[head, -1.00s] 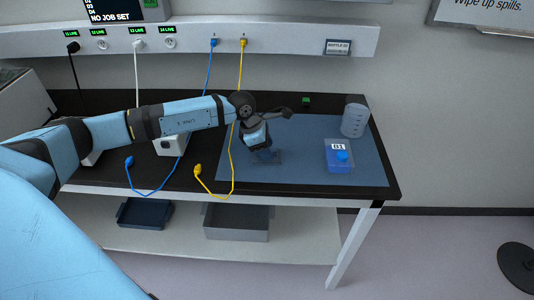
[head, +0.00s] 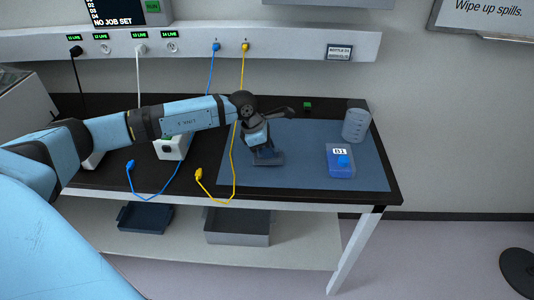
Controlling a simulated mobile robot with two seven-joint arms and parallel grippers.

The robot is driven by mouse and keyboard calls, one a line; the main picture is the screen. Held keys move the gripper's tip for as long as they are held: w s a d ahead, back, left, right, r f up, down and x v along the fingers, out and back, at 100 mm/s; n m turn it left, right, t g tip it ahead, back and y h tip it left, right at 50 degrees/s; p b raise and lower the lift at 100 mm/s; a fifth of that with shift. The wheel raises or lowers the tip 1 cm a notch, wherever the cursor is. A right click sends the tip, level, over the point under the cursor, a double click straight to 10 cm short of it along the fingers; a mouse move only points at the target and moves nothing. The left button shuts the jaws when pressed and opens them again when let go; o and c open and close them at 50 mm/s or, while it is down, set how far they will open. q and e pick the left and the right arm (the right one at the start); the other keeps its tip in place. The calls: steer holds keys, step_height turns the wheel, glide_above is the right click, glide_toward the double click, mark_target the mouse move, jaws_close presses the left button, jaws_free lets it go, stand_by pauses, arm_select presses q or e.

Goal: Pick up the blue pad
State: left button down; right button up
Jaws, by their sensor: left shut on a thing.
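A small dark blue pad (head: 270,159) is at the fingertips of my left gripper (head: 264,150), over the left part of the large blue-grey mat (head: 310,131). My left gripper points down and is shut on this pad. Its fingers and the pad's upper edge are partly hidden by the wrist. I cannot tell how far the pad is above the mat. My right gripper is not in view.

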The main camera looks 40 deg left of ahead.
arm_select(q)
step_height(320, 180, up, 18)
steer(key=b, duration=0.1)
steer(key=shift+r+b, duration=0.15)
steer(key=shift+b, duration=0.15)
